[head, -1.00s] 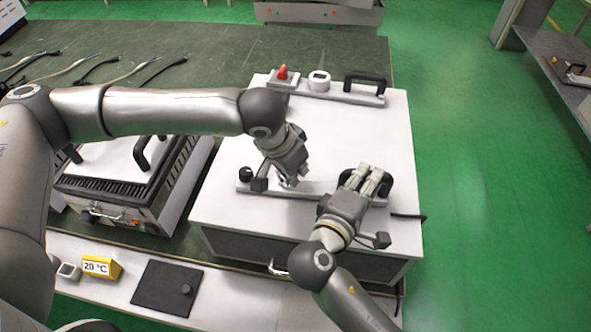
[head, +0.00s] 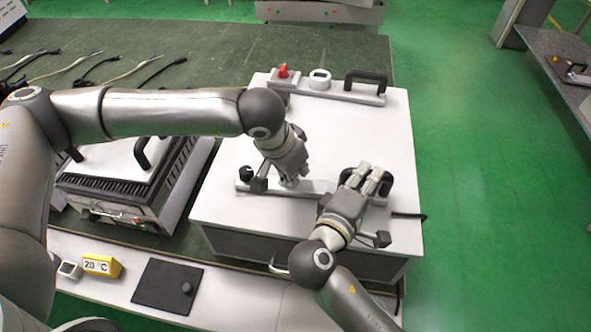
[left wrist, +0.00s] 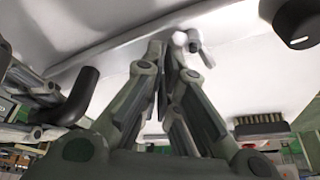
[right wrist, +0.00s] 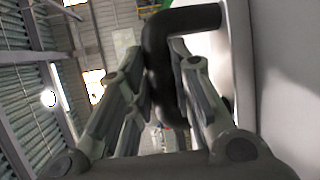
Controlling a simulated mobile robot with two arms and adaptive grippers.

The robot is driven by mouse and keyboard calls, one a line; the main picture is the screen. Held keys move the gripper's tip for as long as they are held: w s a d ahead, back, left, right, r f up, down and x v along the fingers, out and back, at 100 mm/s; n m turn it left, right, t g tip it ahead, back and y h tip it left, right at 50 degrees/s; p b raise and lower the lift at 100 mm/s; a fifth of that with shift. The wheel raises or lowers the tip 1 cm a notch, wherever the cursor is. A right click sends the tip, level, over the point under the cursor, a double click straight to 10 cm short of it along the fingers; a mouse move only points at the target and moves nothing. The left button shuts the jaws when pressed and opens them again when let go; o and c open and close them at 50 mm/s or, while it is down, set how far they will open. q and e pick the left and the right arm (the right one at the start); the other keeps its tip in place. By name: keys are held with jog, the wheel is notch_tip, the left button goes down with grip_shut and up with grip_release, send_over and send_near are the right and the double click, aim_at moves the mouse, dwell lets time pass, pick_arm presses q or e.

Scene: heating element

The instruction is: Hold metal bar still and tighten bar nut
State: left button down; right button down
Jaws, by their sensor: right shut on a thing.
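The front metal bar (head: 316,187) lies along the front of the white box top (head: 345,133). A black handle (head: 385,190) stands at its right end and a dark knob (head: 246,174) at its left end. My right gripper (head: 369,177) is shut on this black handle, which passes between its fingers in the right wrist view (right wrist: 158,70). My left gripper (head: 291,181) points down at the middle of the bar. In the left wrist view its fingertips (left wrist: 168,48) are close together beside a small shiny metal nut (left wrist: 194,43). I cannot tell whether they grip it.
A second bar with a red knob (head: 283,72), a white dial and a black handle (head: 366,79) lies at the box's back. A ribbed grill (head: 120,188) stands left. A yellow 20 °C sign (head: 102,265) and a dark plate (head: 167,287) are in front.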

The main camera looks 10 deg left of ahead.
aim_at(283, 182)
pick_arm(q)
jog(key=shift+s+a+f, duration=0.15)
jog(key=shift+s+f, duration=0.1)
jog(key=shift+s, duration=0.4)
pick_arm(e)
jog(key=shift+d+f, duration=0.15)
dwell(1.0)
pick_arm(q)
jog(key=shift+w, duration=0.1)
dwell(0.3)
jog(key=shift+w+d+r, duration=0.1)
jog(key=shift+w+d, duration=0.3)
jog(key=shift+w, duration=0.35)
jog(key=shift+w+a+r, duration=0.1)
jog(key=shift+r, duration=0.3)
jog(key=w+a+v, duration=0.1)
jog(key=v, duration=0.8)
jog(key=shift+w+a, duration=0.2)
jog(key=shift+w, duration=0.1)
pick_arm(e)
jog(key=c, duration=1.2)
grip_release()
pick_arm(q)
jog(key=shift+r, duration=0.15)
